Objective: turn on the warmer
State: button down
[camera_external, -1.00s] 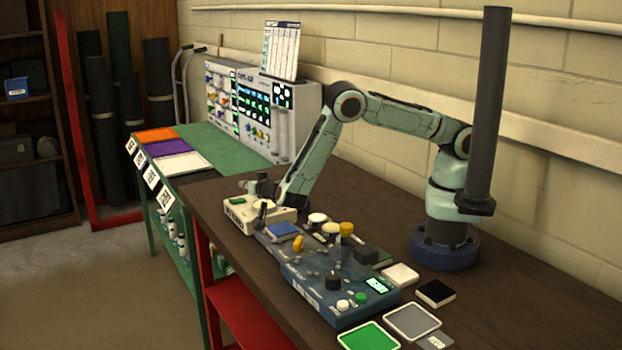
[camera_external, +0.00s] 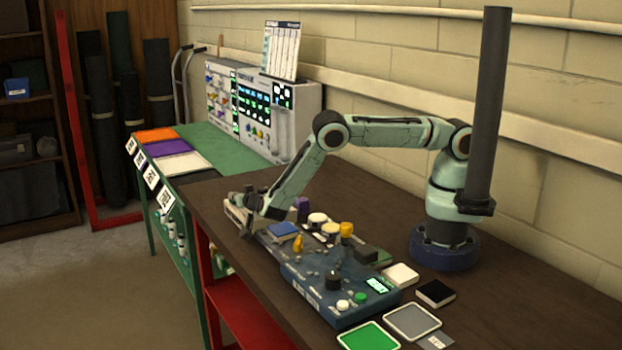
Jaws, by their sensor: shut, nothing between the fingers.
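A low cream box (camera_external: 232,212) sits at the far left end of the dark bench, mostly hidden behind my gripper and forearm. I cannot tell from any label whether it is the warmer. My gripper (camera_external: 246,234) points down at the box's near side, shut and empty. Whether its fingertips touch the box or the bench cannot be told. A blue control panel (camera_external: 325,300) with knobs, buttons and a lit green display (camera_external: 377,285) lies to the right of the gripper.
A blue pad (camera_external: 284,230), a yellow lever (camera_external: 299,243), a purple piece (camera_external: 301,207) and round cream caps (camera_external: 318,219) stand close right of my gripper. Flat tiles (camera_external: 412,320) lie at the bench's front right. A green table (camera_external: 215,148) with a larger console (camera_external: 262,105) stands beyond.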

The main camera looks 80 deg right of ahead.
jog(key=shift+w+a+f, duration=0.1)
jog(key=shift+f, duration=0.4)
jog(key=shift+r, duration=0.1)
jog(key=shift+r, duration=0.35)
jog(key=r, duration=0.3)
jog(key=shift+w+a, duration=0.2)
jog(key=v, duration=1)
jog(key=shift+w+a+r, duration=0.15)
jog(key=shift+w+a, duration=0.05)
jog(key=shift+a, duration=0.05)
jog(key=shift+d, duration=0.1)
